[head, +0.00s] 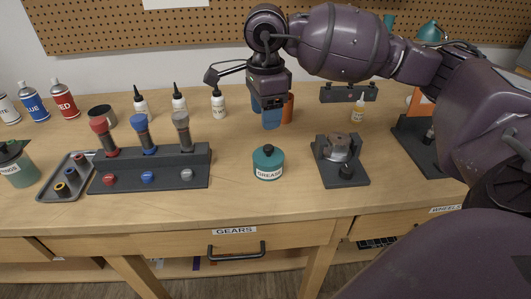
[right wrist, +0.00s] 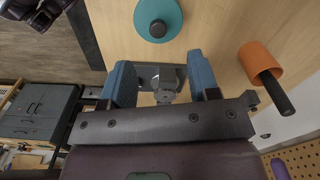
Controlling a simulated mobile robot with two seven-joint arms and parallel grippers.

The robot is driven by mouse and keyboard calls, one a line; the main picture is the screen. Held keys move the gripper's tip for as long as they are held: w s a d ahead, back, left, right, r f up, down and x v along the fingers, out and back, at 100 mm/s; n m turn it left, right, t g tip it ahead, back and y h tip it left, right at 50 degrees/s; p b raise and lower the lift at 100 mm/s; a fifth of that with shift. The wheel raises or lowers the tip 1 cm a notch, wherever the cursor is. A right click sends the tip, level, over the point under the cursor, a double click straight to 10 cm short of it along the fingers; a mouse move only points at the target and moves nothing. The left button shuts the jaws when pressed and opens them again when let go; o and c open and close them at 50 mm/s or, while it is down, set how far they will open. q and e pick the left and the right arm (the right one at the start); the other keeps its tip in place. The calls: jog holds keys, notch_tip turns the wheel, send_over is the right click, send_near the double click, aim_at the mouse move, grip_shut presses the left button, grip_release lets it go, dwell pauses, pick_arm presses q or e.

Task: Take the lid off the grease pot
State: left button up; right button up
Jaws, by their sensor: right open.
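The grease pot (head: 268,172) stands upright near the middle of the bench, a teal jar with a white GREASE label. Its teal lid (head: 267,156) with a black knob is on it. In the right wrist view the lid (right wrist: 172,31) shows from above at the top edge, beyond the fingertips. My right gripper (head: 270,115) hangs in the air, behind the pot in the head view, apart from it. Its blue fingers are spread with nothing held between them in the right wrist view (right wrist: 163,75). My left gripper is not in view.
A dark fixture (head: 341,174) with a metal part stands right of the pot. A grey block (head: 150,178) holding several coloured-handled tools is at left. An orange cup (right wrist: 256,65) with a black handle stands behind. Bench around the pot is clear.

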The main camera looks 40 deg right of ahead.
aim_at(268, 147)
notch_tip(268, 147, down, 4)
jog(key=shift+r, duration=0.2)
jog(key=shift+s+d+f+b, duration=0.1)
jog(key=shift+s+f+b, duration=0.1)
jog(key=shift+f, duration=1.1)
jog(key=shift+s+d+f+b, duration=0.1)
jog(key=shift+f+b, duration=0.05)
jog(key=shift+f, duration=1.15)
jog(key=c, duration=1)
